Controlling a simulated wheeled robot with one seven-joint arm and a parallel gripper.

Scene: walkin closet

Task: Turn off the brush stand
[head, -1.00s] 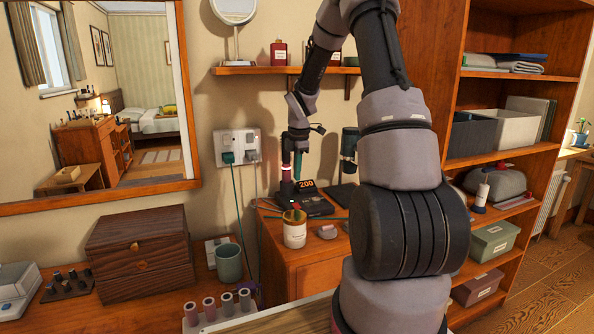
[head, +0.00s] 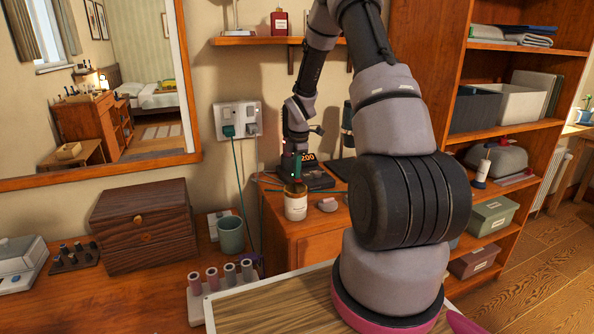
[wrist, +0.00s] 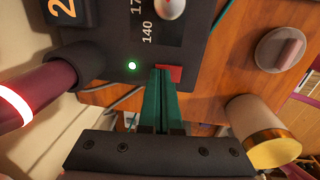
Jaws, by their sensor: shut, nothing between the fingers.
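The brush stand (head: 318,178) is a dark box with a lit orange "200" display on the cabinet at the back; my arm partly hides it. In the wrist view its dark top (wrist: 100,35) shows a pale knob (wrist: 169,8), numbers "140" and "17", a lit green light (wrist: 132,65) and a red switch (wrist: 176,73). A dark red barrel with a glowing ring (wrist: 12,103) is at the left. My gripper (wrist: 162,72) has its green fingers shut and empty, the tips right beside the red switch; I cannot tell if they touch. The gripper (head: 297,166) also shows in the head view.
A white jar with a gold lid (head: 295,206) and a small grey puck (head: 327,204) stand in front of the stand. Cords run to the wall outlet (head: 238,119). A shelf (head: 255,41) is above, a tall bookcase (head: 455,100) to the right.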

